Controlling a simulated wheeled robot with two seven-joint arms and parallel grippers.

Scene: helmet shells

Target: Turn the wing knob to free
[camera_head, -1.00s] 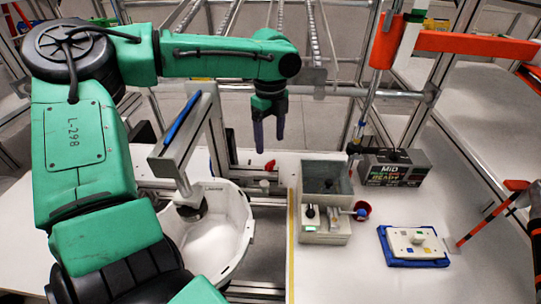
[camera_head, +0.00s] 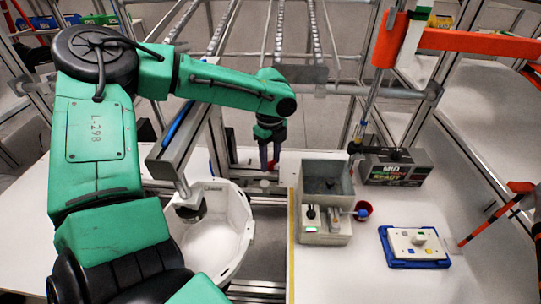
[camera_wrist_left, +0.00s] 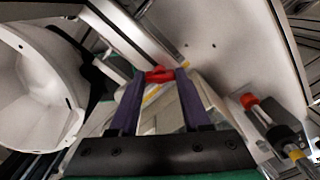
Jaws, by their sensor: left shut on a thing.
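My left gripper (camera_head: 270,158) points down behind the white helmet shell (camera_head: 217,232), in the gap between the bench parts. In the left wrist view, its two dark purple fingers (camera_wrist_left: 158,82) are shut on the red wing knob (camera_wrist_left: 160,75), which sits between their tips. In the head view the knob is mostly hidden by the fingers. The shell also shows at the left of the left wrist view (camera_wrist_left: 35,95), open side visible. My right gripper is not in view.
A slanted metal arm (camera_head: 180,140) with a blue strip stands over the shell.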

